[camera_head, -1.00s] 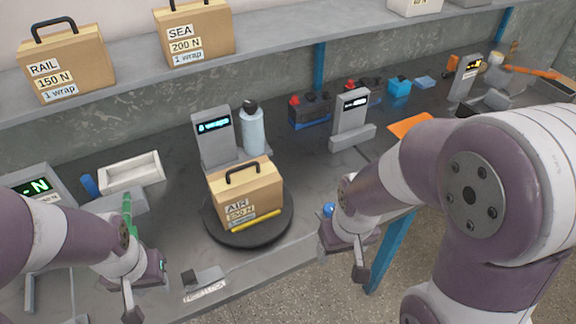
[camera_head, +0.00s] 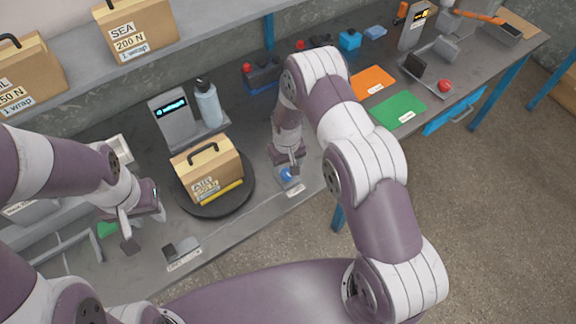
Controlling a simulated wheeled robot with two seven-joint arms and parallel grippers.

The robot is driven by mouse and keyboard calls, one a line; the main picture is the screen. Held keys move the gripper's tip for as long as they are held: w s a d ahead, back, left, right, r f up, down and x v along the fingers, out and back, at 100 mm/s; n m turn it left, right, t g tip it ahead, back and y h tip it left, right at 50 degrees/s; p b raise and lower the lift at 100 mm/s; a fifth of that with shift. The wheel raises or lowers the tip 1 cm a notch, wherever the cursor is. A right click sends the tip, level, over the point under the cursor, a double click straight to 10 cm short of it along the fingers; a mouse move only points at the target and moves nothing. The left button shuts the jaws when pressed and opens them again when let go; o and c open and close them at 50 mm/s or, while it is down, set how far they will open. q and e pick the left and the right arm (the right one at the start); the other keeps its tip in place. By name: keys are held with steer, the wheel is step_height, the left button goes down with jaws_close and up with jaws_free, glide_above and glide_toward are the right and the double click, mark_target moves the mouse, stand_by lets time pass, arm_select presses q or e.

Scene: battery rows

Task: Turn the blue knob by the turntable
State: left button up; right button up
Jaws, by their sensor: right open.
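The blue knob (camera_head: 287,174) sits on a small grey base near the table's front edge, to the right of the turntable. The dark round turntable (camera_head: 242,190) carries a tan case labelled AIR (camera_head: 207,178) with a yellow strip on its front. My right gripper (camera_head: 291,164) points down right at the knob, with its fingers open; the fingers partly hide the knob, and I cannot tell whether they touch it. My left gripper (camera_head: 128,230) hangs over the table's left part, away from the knob; its finger opening is unclear.
A grey display stand (camera_head: 173,118) and a pale bottle (camera_head: 207,104) stand behind the turntable. A grey block with a label (camera_head: 181,250) lies at the front edge. Orange (camera_head: 372,83) and green (camera_head: 398,109) mats lie to the right. A shelf with cases runs above.

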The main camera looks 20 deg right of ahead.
mark_target(287, 174)
steer(key=shift+d+f, duration=0.15)
steer(key=shift+f, duration=1)
steer(key=shift+s+a+f, duration=0.15)
steer(key=shift+s+a, duration=0.05)
steer(key=shift+a, duration=0.1)
steer(key=shift+w+d+f, duration=0.1)
steer(key=shift+w+d, duration=0.05)
steer(key=c, duration=1.1)
steer(key=shift+o, duration=0.2)
